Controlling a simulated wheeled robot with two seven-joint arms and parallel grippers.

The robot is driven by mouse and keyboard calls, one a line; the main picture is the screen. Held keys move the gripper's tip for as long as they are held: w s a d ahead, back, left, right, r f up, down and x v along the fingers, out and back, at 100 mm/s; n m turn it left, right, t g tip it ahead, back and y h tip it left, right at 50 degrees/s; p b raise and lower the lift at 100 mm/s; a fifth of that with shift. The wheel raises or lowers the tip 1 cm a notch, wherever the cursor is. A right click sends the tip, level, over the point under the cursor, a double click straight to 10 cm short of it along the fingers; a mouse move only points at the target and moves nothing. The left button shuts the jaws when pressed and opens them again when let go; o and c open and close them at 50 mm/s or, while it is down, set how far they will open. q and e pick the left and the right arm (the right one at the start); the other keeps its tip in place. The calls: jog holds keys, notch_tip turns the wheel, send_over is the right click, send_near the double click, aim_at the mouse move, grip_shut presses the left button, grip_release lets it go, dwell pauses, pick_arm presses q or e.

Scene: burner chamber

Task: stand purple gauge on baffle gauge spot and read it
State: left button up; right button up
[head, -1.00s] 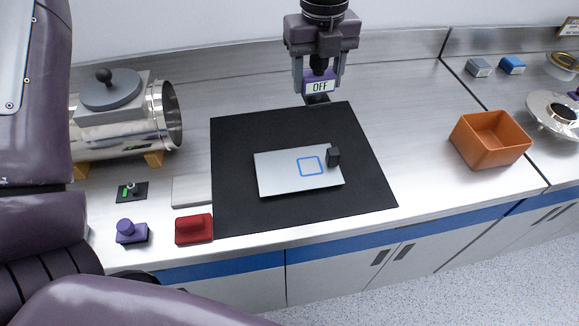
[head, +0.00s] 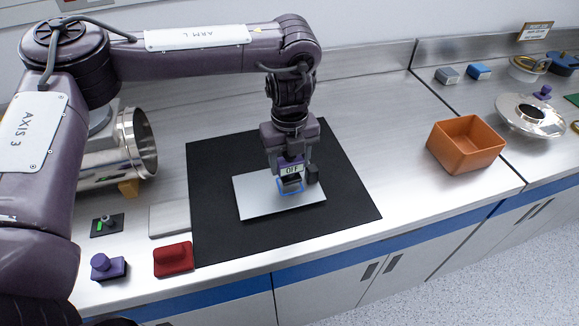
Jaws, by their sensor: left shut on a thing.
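The purple gauge (head: 292,169), with a white display reading OFF, is in my left gripper (head: 288,168), which is shut on it. The gauge is upright, at or just above the blue-outlined gauge spot (head: 289,191) on the baffle, a pale metal plate (head: 258,207). I cannot tell whether its base touches the plate. The gauge and gripper hide part of the blue outline. A small black block (head: 313,174) stands on the plate just right of the gauge. The baffle lies on a black mat (head: 345,208). My right gripper is not in view.
An orange bin (head: 466,145) stands at the right. A metal cylinder chamber (head: 140,143) is at the left, partly behind my left arm. A red block (head: 173,259), a purple knobbed block (head: 106,266) and a grey slab (head: 175,219) lie near the front left. The counter between mat and bin is clear.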

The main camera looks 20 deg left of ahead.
pick_arm(q)
notch_tip(320, 180, down, 2)
jog(key=shift+f, duration=0.3)
jog(key=shift+f, duration=0.1)
jog(key=o, duration=0.8)
jog(key=shift+r, duration=0.6)
notch_tip(320, 180, up, 11)
jog(key=shift+r, duration=0.1)
